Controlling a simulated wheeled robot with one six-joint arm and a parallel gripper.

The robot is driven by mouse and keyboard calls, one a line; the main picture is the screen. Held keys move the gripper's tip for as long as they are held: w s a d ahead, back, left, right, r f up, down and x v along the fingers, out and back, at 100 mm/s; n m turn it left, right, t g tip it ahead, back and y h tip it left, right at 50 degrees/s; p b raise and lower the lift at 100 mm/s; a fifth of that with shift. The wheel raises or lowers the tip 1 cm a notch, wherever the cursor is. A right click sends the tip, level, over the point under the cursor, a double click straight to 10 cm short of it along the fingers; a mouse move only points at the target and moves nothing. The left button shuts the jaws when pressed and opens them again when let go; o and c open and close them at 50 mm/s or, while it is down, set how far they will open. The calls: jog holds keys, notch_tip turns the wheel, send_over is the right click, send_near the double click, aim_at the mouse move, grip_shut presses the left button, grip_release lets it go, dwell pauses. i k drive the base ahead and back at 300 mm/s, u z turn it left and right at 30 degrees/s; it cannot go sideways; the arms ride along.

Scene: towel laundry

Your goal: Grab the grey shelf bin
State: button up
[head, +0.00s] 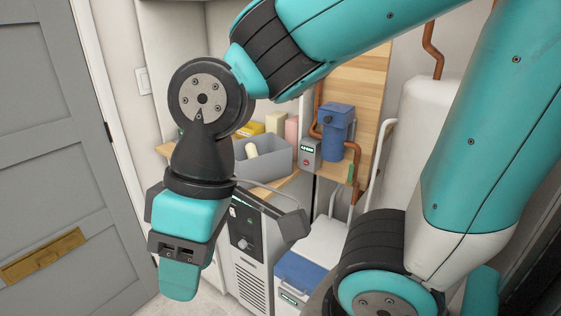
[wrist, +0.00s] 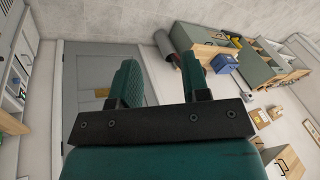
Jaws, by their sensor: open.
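The grey shelf bin (head: 268,165) is an open-topped box on a wooden shelf in the head view, just right of my wrist joint. Several items show in or just behind it, including a yellow one and a pink one. My arm covers its left end. My gripper (head: 180,278) hangs in front of and below the shelf, left of the bin and apart from it, pointing down. In the wrist view my gripper (wrist: 160,68) has its two fingers apart with nothing between them. I cannot pick out the bin for sure in that view.
A blue canister (head: 336,132) with copper pipes stands right of the bin. Below the shelf is a grey-and-white machine (head: 247,250) with a slanted dark panel. A blue-lidded box (head: 305,272) is beside it. A grey door (head: 55,130) is at left.

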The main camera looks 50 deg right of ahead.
aim_at(275, 160)
jog(key=z, duration=0.05)
jog(key=i, duration=1)
